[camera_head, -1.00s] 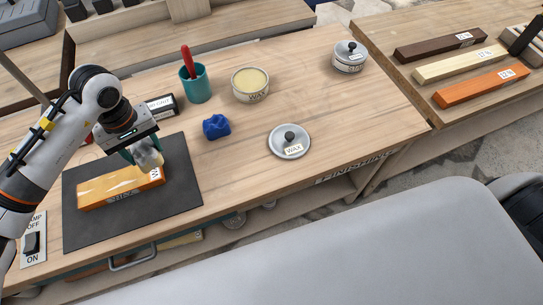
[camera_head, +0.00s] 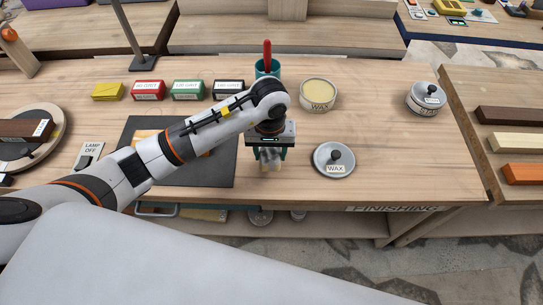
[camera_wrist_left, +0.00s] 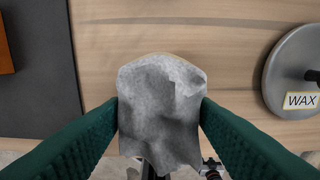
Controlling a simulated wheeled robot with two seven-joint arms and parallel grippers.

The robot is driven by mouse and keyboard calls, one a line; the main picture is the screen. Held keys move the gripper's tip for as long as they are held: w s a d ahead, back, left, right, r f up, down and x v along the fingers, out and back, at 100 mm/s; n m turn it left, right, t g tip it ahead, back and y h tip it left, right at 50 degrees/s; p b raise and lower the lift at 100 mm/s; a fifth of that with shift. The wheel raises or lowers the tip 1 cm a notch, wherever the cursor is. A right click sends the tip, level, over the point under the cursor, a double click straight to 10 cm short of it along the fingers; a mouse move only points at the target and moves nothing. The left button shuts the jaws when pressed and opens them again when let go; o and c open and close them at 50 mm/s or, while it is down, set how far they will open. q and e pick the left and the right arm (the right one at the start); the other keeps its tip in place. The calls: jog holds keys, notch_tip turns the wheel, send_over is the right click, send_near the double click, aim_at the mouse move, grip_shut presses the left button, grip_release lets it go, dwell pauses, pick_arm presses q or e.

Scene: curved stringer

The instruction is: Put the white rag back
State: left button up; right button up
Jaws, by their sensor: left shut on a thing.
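My left gripper (camera_head: 270,157) is shut on the white rag (camera_head: 271,160), which hangs between its fingers. In the left wrist view the rag (camera_wrist_left: 162,105) looks greyish and crumpled, held between the two green fingers (camera_wrist_left: 160,118). The gripper is over the bench, between the dark mat (camera_head: 222,165) and the round wax lid (camera_head: 335,172). I cannot tell whether the rag touches the bench. My right gripper is not in view.
The lid (camera_wrist_left: 300,72) lies close to the right of the rag. An open wax tin (camera_head: 319,106) and a teal cup (camera_head: 268,69) stand behind my gripper. A closed tin (camera_head: 424,101) stands at the right. The orange block (camera_head: 143,135) on the mat is partly hidden by my arm.

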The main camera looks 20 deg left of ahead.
aim_at(270, 159)
pick_arm(q)
notch_tip(270, 159, down, 3)
jog(key=shift+f, duration=0.1)
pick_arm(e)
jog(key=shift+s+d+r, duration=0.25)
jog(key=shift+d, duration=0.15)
pick_arm(q)
jog(key=shift+f, duration=0.2)
jog(key=o, duration=0.9)
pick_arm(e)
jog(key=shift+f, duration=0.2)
pick_arm(q)
jog(key=shift+r, duration=0.15)
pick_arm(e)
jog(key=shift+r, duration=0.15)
